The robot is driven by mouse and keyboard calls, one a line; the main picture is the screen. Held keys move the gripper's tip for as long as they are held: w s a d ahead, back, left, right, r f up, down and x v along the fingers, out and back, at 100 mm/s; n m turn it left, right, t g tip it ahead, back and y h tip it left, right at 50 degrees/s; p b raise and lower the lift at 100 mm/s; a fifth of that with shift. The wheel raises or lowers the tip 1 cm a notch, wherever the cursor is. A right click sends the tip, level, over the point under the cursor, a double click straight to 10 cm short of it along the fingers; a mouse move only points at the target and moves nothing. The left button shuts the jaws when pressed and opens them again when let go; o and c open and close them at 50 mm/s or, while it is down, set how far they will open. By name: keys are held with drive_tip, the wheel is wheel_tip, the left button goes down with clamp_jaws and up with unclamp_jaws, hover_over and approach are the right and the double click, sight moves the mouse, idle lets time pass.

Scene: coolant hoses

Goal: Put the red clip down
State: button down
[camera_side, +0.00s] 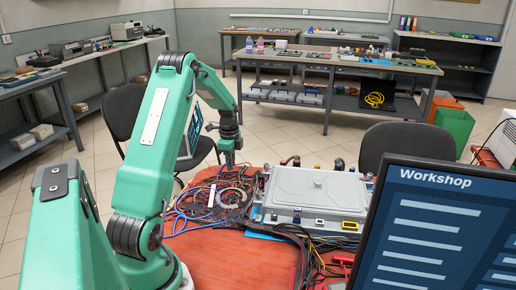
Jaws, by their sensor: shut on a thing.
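My green arm reaches over the far left part of the red-orange work table (240,262). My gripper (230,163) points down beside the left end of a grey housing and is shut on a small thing. That thing is too small and too hidden by the fingers to make out its colour or shape; I take it to be the red clip. Below the gripper, a tangle of hoses and cables (205,205) lies on the table. I cannot tell how far the fingertips are above the table.
The grey housing (315,187) with connectors fills the middle of the table. Black cables run from its front edge. A monitor (440,225) blocks the right foreground. A red object (344,261) lies by the monitor. The table's front left is clear.

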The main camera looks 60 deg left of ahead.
sight(232, 178)
drive_tip(key=shift+f, duration=1.7)
drive_tip(key=shift+f, duration=0.15)
drive_tip(key=c, duration=1.4)
unclamp_jaws()
wheel_tip(232, 178, up, 12)
drive_tip(key=shift+r, duration=0.15)
